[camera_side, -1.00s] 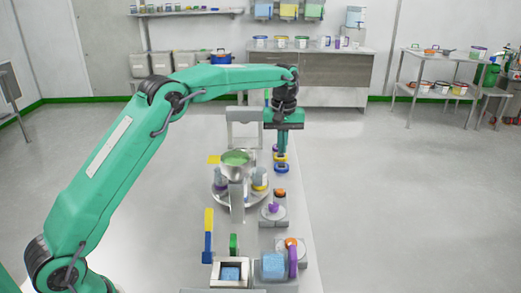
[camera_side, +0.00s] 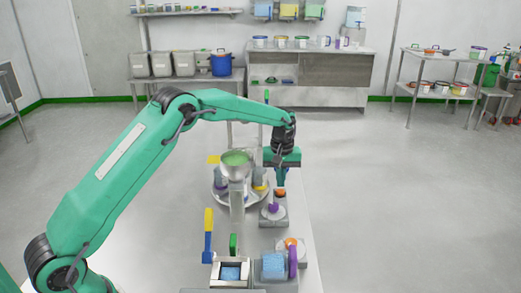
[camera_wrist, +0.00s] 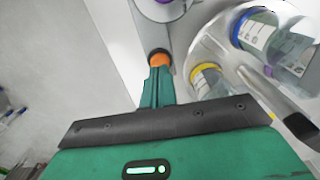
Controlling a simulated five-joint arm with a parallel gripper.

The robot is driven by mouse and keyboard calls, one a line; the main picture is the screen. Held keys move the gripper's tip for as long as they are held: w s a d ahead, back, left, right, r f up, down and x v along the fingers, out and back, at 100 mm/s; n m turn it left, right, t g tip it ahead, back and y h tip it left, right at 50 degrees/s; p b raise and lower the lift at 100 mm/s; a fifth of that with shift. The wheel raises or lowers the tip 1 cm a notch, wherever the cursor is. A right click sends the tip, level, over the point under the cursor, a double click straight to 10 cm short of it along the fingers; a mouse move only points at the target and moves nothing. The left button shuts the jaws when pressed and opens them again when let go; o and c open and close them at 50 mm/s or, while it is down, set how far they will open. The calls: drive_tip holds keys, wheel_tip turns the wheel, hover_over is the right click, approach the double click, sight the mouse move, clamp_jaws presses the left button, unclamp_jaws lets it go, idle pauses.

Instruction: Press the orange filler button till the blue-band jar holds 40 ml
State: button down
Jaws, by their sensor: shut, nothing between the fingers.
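The orange filler button (camera_side: 280,191) sits on a small grey unit beside the turntable. It also shows in the wrist view (camera_wrist: 159,59), just past my fingertips. My gripper (camera_side: 280,183) is shut and empty, pointing down at the button. In the wrist view its tips (camera_wrist: 158,73) overlap the button's near edge; I cannot tell whether they touch or press it. The blue-band jar (camera_wrist: 275,45) stands on the round turntable at the upper right of the wrist view. Its fill level is not readable. I cannot pick this jar out in the side view.
A yellow-band jar (camera_wrist: 208,80) stands on the turntable (camera_side: 225,200), close by my gripper. A funnel with green contents (camera_side: 237,160) stands above it. A purple knob (camera_side: 272,208) is nearer the side camera. Open floor lies right of the bench.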

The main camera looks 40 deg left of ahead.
sight(280, 191)
drive_tip(key=shift+f, duration=0.85)
drive_tip(key=shift+f, duration=1.15)
wheel_tip(280, 191, up, 15)
drive_tip(key=shift+r, duration=0.2)
